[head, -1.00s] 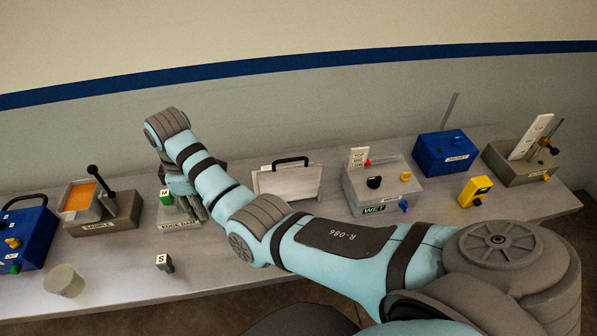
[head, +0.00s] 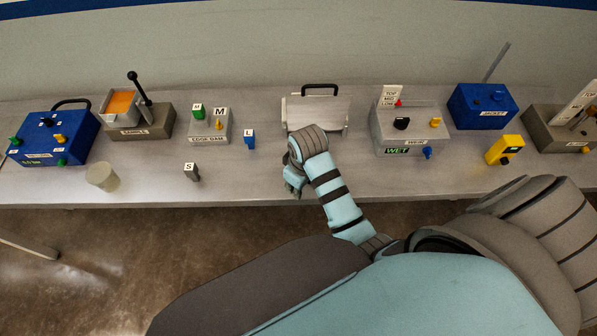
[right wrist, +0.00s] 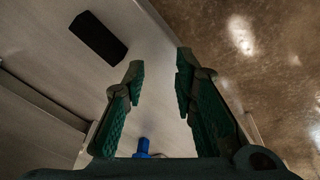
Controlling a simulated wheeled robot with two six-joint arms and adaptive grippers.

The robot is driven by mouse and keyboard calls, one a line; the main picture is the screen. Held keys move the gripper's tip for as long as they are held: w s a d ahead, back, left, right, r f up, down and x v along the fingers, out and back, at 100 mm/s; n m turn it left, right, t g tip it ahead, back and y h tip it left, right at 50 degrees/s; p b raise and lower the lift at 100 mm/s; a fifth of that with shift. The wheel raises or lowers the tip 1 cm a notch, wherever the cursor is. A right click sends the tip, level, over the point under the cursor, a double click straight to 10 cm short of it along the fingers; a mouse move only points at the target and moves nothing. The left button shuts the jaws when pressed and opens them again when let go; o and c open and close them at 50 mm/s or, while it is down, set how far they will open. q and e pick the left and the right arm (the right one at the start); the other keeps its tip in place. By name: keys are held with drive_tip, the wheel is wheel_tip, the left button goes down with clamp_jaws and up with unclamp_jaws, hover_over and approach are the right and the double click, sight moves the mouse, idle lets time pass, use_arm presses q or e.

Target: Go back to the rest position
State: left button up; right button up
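My right arm comes in from the right in the head view. Its gripper (head: 293,187) is by the table's front edge, in front of the grey panel with a black handle (head: 318,113). In the right wrist view the gripper (right wrist: 159,70) is open, with nothing between its fingers. My left gripper is not in view.
The long grey table (head: 250,186) holds a blue box (head: 65,128), a beaker-like cup (head: 102,177), the S block (head: 191,172), the blue L piece (head: 249,139), the WEIR box (head: 408,132) and a yellow meter (head: 504,149). Open floor (head: 120,245) lies in front.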

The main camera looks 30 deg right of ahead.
drive_tip(key=shift+w, duration=0.15)
idle(0.3)
drive_tip(key=s+d+r+m+t, duration=0.1)
drive_tip(key=s+d+r+m, duration=0.1)
drive_tip(key=s, duration=0.7)
drive_tip(key=s+d+r+m+t, duration=0.1)
drive_tip(key=s+d+m, duration=0.15)
drive_tip(key=s, duration=0.65)
wheel_tip(320, 180, down, 22)
drive_tip(key=s+d+g+b, duration=0.1)
drive_tip(key=d+g+b, duration=0.1)
drive_tip(key=b, duration=0.1)
drive_tip(key=s+f+b, duration=0.3)
drive_tip(key=s+f, duration=1.1)
drive_tip(key=f, duration=0.2)
drive_tip(key=shift+d+f+g+h, duration=0.15)
drive_tip(key=shift+d+g+h, duration=0.15)
drive_tip(key=shift+g+h, duration=0.1)
drive_tip(key=shift+s, duration=0.1)
